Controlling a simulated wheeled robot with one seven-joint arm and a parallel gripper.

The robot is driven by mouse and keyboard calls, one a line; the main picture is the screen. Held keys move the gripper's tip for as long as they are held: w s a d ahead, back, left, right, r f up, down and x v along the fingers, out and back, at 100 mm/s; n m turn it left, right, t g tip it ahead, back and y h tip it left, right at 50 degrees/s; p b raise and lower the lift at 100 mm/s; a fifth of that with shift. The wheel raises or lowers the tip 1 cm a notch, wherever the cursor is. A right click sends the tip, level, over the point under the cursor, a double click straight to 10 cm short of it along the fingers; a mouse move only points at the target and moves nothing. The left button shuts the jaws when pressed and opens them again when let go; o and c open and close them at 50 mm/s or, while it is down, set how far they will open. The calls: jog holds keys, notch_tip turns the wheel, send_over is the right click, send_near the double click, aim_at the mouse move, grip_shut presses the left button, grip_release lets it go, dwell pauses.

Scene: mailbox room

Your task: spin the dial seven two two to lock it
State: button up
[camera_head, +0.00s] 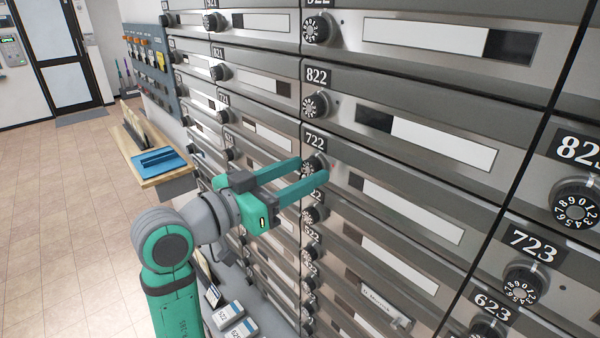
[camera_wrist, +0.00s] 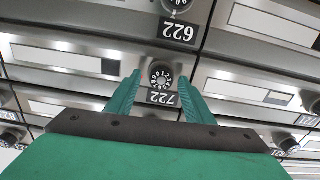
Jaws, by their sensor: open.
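The black 722 dial (camera_head: 313,165) with white numbers is in the middle of the head view, just below its 722 label (camera_head: 315,141). The dial also shows in the wrist view (camera_wrist: 161,75), where the picture is upside down. My gripper (camera_head: 312,171) is open, and its two green fingers reach toward the dial, one on each side of it. In the wrist view my gripper (camera_wrist: 160,85) has the dial between the fingertips with gaps at both sides. I cannot tell how far the fingertips are from the panel.
The 822 dial (camera_head: 316,106) is above, and the 723 dial (camera_head: 522,284) is to the lower right. In the wrist view the 622 label (camera_wrist: 178,31) is close by. A wooden shelf (camera_head: 170,176) with a blue tray (camera_head: 162,160) stands left of my arm. Open tiled floor lies left.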

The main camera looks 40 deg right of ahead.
jog(key=shift+w, duration=0.15)
jog(key=c, duration=1)
jog(key=shift+w+a, duration=0.15)
jog(key=shift+c, duration=0.2)
jog(key=m, duration=0.3)
jog(key=shift+d, duration=0.2)
jog(key=m, duration=0.3)
jog(key=shift+s+m, duration=0.3)
jog(key=shift+m, duration=0.1)
jog(key=m, duration=0.6)
jog(key=shift+w+a+m, duration=0.1)
jog(key=shift+w+m, duration=0.1)
jog(key=shift+m, duration=0.1)
jog(key=shift+s, duration=0.2)
